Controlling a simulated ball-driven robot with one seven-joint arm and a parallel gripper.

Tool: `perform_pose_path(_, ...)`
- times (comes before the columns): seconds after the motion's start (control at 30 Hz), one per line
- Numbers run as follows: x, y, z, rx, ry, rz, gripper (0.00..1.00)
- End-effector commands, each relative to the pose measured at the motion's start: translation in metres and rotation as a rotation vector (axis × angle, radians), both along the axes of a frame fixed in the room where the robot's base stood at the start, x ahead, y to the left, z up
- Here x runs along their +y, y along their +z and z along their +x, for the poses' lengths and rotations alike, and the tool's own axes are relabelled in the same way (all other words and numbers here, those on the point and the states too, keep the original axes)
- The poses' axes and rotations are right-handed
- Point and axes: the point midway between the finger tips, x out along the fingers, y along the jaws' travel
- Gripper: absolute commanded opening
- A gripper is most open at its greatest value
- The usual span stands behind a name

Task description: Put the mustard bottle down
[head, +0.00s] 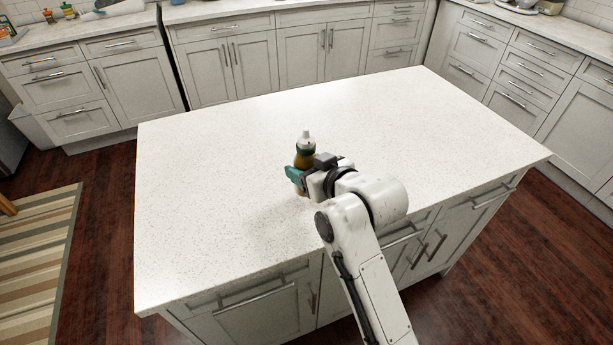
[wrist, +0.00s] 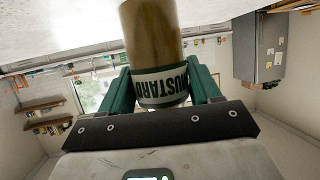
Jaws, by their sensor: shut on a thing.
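The mustard bottle (head: 305,158) is brown with a dark green top and a white cap, and it stands upright over the kitchen island in the head view. My gripper (head: 297,178) is shut on it, its teal fingers on either side of the body. In the wrist view the bottle (wrist: 153,35) sits between the two green fingers, its MUSTARD label upside down in that picture. The bottle's lower end is mostly hidden by the gripper and cut off in the wrist view, so I cannot tell whether it touches the counter.
The white speckled island top (head: 220,150) is bare, with wide free room left, right and behind the bottle. Grey cabinets with counters (head: 300,15) run along the back and right. Bottles and small items stand at the far left back. A striped rug (head: 35,265) lies left of the island.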

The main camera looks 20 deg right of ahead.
Motion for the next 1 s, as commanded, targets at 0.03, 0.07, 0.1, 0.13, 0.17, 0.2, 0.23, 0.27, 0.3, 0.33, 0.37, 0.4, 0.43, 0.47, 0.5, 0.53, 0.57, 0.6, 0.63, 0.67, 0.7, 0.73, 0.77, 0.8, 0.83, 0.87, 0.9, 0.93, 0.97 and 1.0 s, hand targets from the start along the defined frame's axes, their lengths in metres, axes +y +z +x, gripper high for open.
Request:
perform_pose_path(0.03,0.000,-0.001,0.003,-0.002,-0.001,0.000,0.18)
perform_pose_path(0.07,0.000,-0.004,0.004,-0.002,-0.001,0.000,0.18)
perform_pose_path(0.1,0.000,-0.008,0.008,-0.001,-0.001,0.000,0.18)
perform_pose_path(0.13,0.000,-0.012,0.006,0.001,-0.001,-0.001,0.18)
perform_pose_path(0.17,0.000,-0.017,0.006,0.002,-0.001,-0.001,0.18)
perform_pose_path(0.2,-0.001,-0.023,0.005,0.002,-0.001,-0.001,0.18)
perform_pose_path(0.23,-0.001,-0.026,0.006,0.001,-0.001,-0.001,0.18)
perform_pose_path(0.27,-0.001,-0.029,0.006,0.001,-0.001,-0.001,0.18)
perform_pose_path(0.3,-0.001,-0.032,0.006,-0.001,-0.001,-0.001,0.18)
perform_pose_path(0.33,-0.001,-0.034,0.006,-0.001,-0.001,-0.001,0.18)
perform_pose_path(0.37,-0.001,-0.035,0.006,-0.002,-0.002,0.000,0.18)
perform_pose_path(0.4,-0.001,-0.036,0.006,-0.003,-0.001,-0.001,0.18)
perform_pose_path(0.43,-0.001,-0.036,0.006,-0.003,-0.001,-0.001,0.18)
perform_pose_path(0.47,-0.001,-0.036,0.006,-0.003,-0.001,-0.001,0.18)
perform_pose_path(0.5,0.000,-0.036,0.006,-0.003,-0.001,-0.001,0.18)
perform_pose_path(0.53,0.000,-0.036,0.006,-0.003,-0.001,-0.001,0.18)
perform_pose_path(0.57,0.000,-0.036,0.006,-0.003,-0.001,-0.001,0.18)
perform_pose_path(0.6,0.000,-0.036,0.006,-0.003,-0.001,-0.001,0.18)
perform_pose_path(0.63,0.000,-0.037,0.006,-0.003,-0.001,-0.001,0.18)
perform_pose_path(0.67,0.000,-0.038,0.006,-0.003,-0.001,-0.001,0.18)
perform_pose_path(0.7,0.000,-0.039,0.006,-0.003,-0.001,-0.001,0.18)
perform_pose_path(0.73,0.000,-0.040,0.006,-0.003,-0.001,-0.001,0.18)
perform_pose_path(0.77,0.000,-0.041,0.006,-0.003,-0.001,-0.001,0.18)
perform_pose_path(0.8,0.000,-0.041,0.006,0.000,-0.001,0.000,0.66)
perform_pose_path(0.83,0.000,-0.041,0.006,0.000,-0.001,0.000,0.69)
perform_pose_path(0.87,0.000,-0.041,0.006,0.000,-0.001,0.000,0.72)
perform_pose_path(0.9,0.000,-0.041,0.006,0.000,-0.001,0.000,0.76)
perform_pose_path(0.93,0.000,-0.041,0.006,0.000,-0.001,0.000,0.79)
perform_pose_path(0.97,0.000,-0.041,0.006,0.000,-0.001,0.000,0.82)
perform_pose_path(1.0,0.000,-0.041,0.006,0.000,-0.001,0.000,0.86)
